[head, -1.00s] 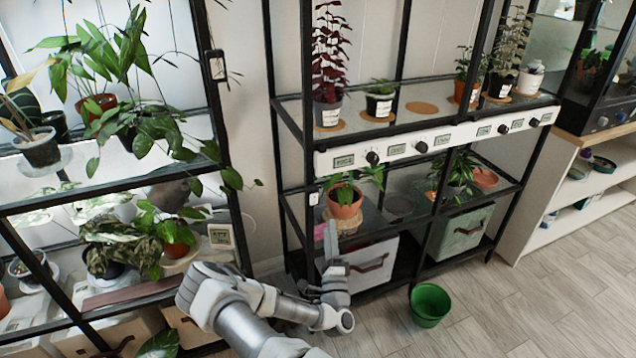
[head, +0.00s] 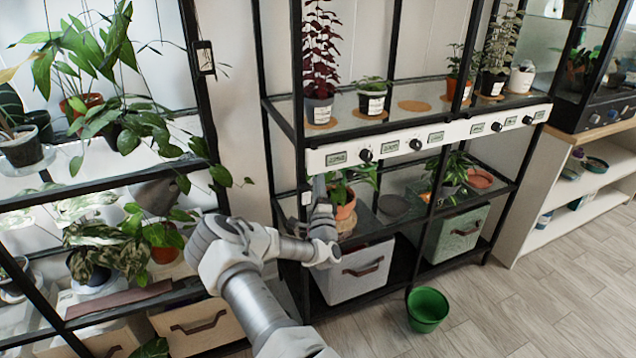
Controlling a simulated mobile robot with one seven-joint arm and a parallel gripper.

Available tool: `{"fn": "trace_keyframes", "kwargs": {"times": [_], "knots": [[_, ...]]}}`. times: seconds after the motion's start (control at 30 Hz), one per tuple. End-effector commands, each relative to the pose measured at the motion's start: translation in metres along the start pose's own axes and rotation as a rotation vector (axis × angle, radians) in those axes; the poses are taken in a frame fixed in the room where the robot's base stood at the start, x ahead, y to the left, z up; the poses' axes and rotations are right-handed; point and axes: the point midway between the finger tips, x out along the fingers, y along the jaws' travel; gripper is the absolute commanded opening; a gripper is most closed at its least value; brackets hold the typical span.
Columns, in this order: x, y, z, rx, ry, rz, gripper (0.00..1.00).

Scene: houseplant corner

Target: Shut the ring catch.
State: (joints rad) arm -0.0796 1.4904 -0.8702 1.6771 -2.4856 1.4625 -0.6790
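I cannot make out a ring catch for certain in the head view. A small white fitting (head: 306,198) sits on the left front post of the middle rack, and a dark clip-like device (head: 204,57) hangs on the right post of the left rack; neither shows a clear ring. My gripper (head: 320,188) points upward just right of the white fitting, in front of the lower glass shelf. It partly covers a plant in an orange pot (head: 345,207). Its fingers are seen narrow, so their opening and any contact are unclear.
A white control strip (head: 430,140) with knobs and small displays runs above the gripper. A grey fabric bin (head: 350,270) stands below it. A green pot (head: 428,309) is on the wooden floor (head: 545,310). The left rack (head: 110,290) holds several plants close to my arm.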

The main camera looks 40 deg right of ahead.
Motion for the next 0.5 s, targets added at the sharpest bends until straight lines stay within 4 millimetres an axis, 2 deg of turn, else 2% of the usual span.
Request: {"fn": "trace_keyframes", "kwargs": {"times": [0.33, 0.5], "knots": [[0.0039, -0.0003, 0.0001, 0.0, 0.0, 0.0, 0.55], [0.0036, -0.0002, 0.0, 0.0, 0.0, 0.0, 0.25]]}}
